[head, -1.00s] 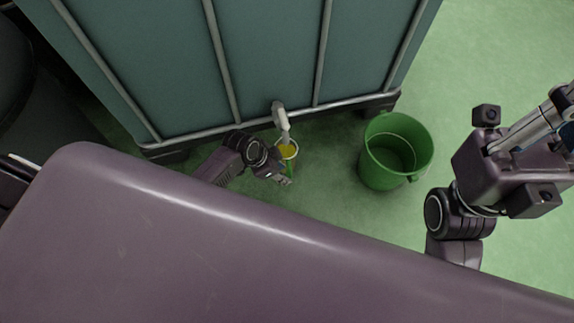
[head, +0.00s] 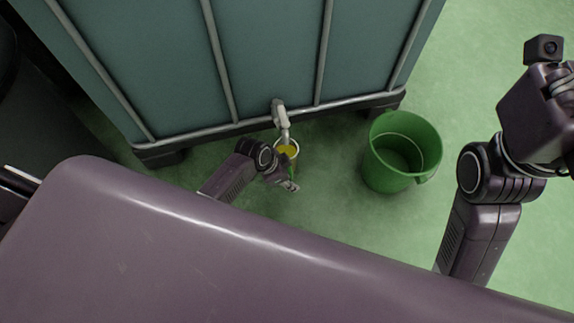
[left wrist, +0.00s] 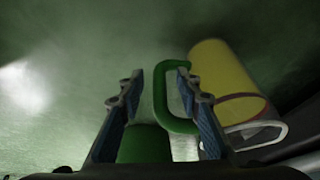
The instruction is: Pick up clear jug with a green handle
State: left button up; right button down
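The clear jug (head: 287,149) with yellow contents stands on the floor under the tap of a big tank. In the left wrist view the yellow jug (left wrist: 222,78) is at the right, with its green handle (left wrist: 187,100) to its left. My left gripper (head: 290,186) is low beside the jug's near side. In the wrist view its fingers (left wrist: 162,100) are open and well apart, with the handle between them, closer to the right finger. A green piece at the bottom between the fingers is partly hidden. My right gripper is out of view; only its arm shows at the right.
The grey-green tank (head: 165,70) in a metal frame stands behind, its pale tap (head: 281,118) above the jug. A green bucket (head: 402,178) stands to the right. Green floor is clear between jug and bucket, and at far right.

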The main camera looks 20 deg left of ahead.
pick_arm(q)
grip_shut()
jog(key=shift+r+p, duration=0.35)
jog(key=shift+r, duration=0.05)
dwell(0.5)
